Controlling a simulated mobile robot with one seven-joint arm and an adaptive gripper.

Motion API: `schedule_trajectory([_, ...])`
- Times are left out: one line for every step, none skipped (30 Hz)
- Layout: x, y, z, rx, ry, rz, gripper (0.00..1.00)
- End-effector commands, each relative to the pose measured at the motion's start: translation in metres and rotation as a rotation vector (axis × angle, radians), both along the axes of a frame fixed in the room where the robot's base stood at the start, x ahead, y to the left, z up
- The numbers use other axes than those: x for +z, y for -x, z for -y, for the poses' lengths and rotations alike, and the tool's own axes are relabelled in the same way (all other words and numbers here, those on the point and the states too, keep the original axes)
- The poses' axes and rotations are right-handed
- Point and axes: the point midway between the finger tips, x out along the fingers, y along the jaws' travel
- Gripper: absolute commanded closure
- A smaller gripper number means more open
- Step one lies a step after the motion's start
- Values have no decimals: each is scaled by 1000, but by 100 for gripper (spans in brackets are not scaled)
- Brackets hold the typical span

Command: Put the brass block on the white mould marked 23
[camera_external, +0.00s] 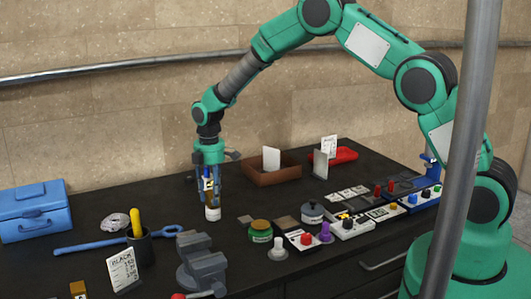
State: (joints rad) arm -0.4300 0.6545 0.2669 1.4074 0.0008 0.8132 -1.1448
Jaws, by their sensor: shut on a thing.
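My gripper (211,202) points down over the left-middle of the dark bench. It is shut on a small upright thing with a brownish upper part and a white lower part (212,214). The fingers hide much of it, and I cannot tell if it touches the bench. A small brass-coloured block (78,289) stands at the bottom left edge of the picture, partly cut off. Several flat white pieces (347,194) lie right of centre. Their marks are too small to read, so I cannot tell which is 23.
A grey vise (201,262), a dark cup (139,247) and a sign card (123,270) stand in front. A blue toolbox (33,210) and blue wrench (115,241) are left. A brown tray (272,174) is behind right; button boxes (350,226) line the right front.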

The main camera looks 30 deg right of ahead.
Motion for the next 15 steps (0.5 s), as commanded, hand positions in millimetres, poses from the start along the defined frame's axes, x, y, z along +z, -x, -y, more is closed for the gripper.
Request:
schedule_trajectory([1, 0, 0, 0, -1, 1, 100])
schedule_trajectory([1, 0, 0, 0, 0, 1, 100])
schedule_trajectory([0, 0, 0, 0, 0, 1, 100])
schedule_trajectory([-1, 0, 0, 0, 0, 1, 100])
schedule_trajectory([-2, 0, 0, 0, 0, 1, 100])
schedule_trajectory([-3, 0, 0, 0, 0, 0, 60])
schedule_trajectory([-3, 0, 0, 0, 0, 0, 54])
schedule_trajectory([-2, 0, 0, 0, 0, 0, 48])
schedule_trajectory([-2, 0, 0, 0, 0, 0, 45])
schedule_trajectory([-2, 0, 0, 0, 0, 0, 45])
schedule_trajectory([-2, 0, 0, 0, 0, 0, 45])
schedule_trajectory([-2, 0, 0, 0, 0, 0, 45])
schedule_trajectory([-2, 0, 0, 0, 0, 0, 45])
schedule_trajectory([-2, 0, 0, 0, 0, 0, 45])
schedule_trajectory([-2, 0, 0, 0, 0, 0, 45])
